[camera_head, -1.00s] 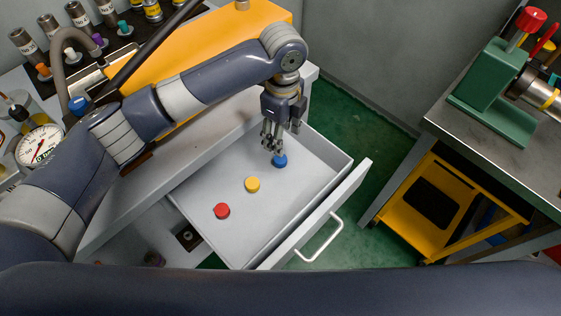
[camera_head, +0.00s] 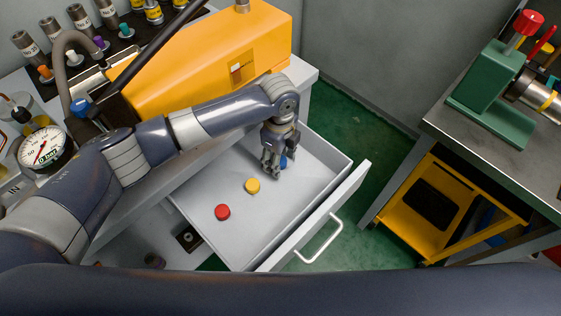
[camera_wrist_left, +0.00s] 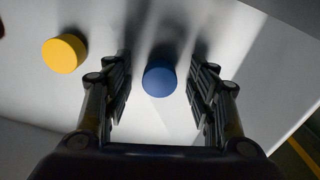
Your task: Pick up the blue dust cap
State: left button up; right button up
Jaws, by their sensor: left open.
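The blue dust cap (camera_head: 284,162) lies on the floor of the open drawer, partly hidden by my left gripper (camera_head: 273,171) in the head view. In the left wrist view the blue cap (camera_wrist_left: 159,78) shows whole, between the two fingers of my left gripper (camera_wrist_left: 160,92). The fingers are open, one on each side of the cap, with a gap on both sides. My right gripper is not in view.
A yellow cap (camera_head: 252,186) and a red cap (camera_head: 222,212) lie in the same drawer (camera_head: 262,225), left of the blue one. A yellow-orange housing (camera_head: 215,60) stands on the bench above.

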pick_arm(q)
jog(key=shift+c, duration=0.6)
jog(key=c, duration=0.9)
jog(key=shift+r, duration=0.15)
